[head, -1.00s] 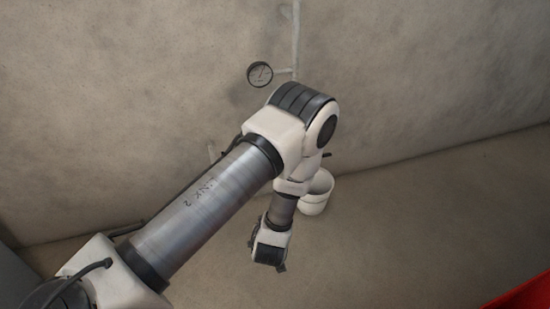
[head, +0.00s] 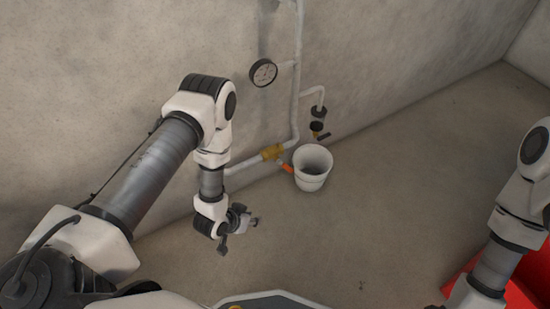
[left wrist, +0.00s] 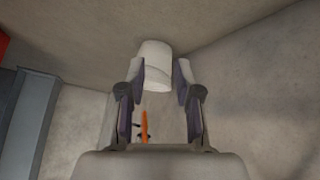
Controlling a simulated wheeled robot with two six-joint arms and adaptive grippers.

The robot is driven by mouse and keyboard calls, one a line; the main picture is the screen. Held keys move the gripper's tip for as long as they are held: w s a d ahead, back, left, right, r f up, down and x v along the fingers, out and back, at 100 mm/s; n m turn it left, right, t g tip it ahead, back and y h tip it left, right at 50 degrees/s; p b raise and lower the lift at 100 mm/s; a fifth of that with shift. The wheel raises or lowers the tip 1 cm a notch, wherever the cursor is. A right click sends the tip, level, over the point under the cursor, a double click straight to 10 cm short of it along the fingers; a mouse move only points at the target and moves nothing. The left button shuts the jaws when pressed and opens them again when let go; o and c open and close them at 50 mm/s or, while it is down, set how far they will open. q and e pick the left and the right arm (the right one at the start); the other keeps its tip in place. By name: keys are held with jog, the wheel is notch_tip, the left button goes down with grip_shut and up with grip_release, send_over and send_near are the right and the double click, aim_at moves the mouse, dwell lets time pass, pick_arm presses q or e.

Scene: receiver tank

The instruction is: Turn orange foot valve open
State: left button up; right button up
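The orange valve handle (head: 287,168) sits at the end of a brass valve body (head: 271,152) on the low pipe by the wall, just left of the white bucket (head: 311,168). In the left wrist view, the orange handle (left wrist: 145,127) shows as a thin upright bar low between the fingers. My left gripper (head: 243,226) hangs below and left of the valve in the head view, apart from it. In the left wrist view, my left gripper (left wrist: 160,76) has its fingers spread, with nothing held. My right gripper is not in view.
A round gauge (head: 263,72) is on the wall by a vertical pipe (head: 296,90). A dark-handled tap (head: 318,130) hangs above the bucket, which also shows in the left wrist view (left wrist: 153,60). A red object (head: 520,285) lies at lower right. The floor between is clear.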

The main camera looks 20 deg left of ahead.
pick_arm(q)
jog(key=w+r+m+t+h+p, duration=0.2)
jog(key=w+t, duration=0.2)
jog(key=w, duration=0.4)
jog(key=m+t+h+p, duration=0.3)
jog(key=m+h, duration=0.1)
jog(key=h, duration=0.2)
send_near(285, 168)
jog(key=w+d+f, duration=0.1)
jog(key=w+d, duration=0.1)
jog(key=w, duration=0.1)
jog(key=b+x, duration=0.2)
jog(key=x, duration=0.4)
jog(key=shift+w+d, duration=0.1)
jog(key=shift+w, duration=0.05)
jog(key=shift+w+d, duration=0.1)
jog(key=shift+w, duration=0.05)
grip_shut()
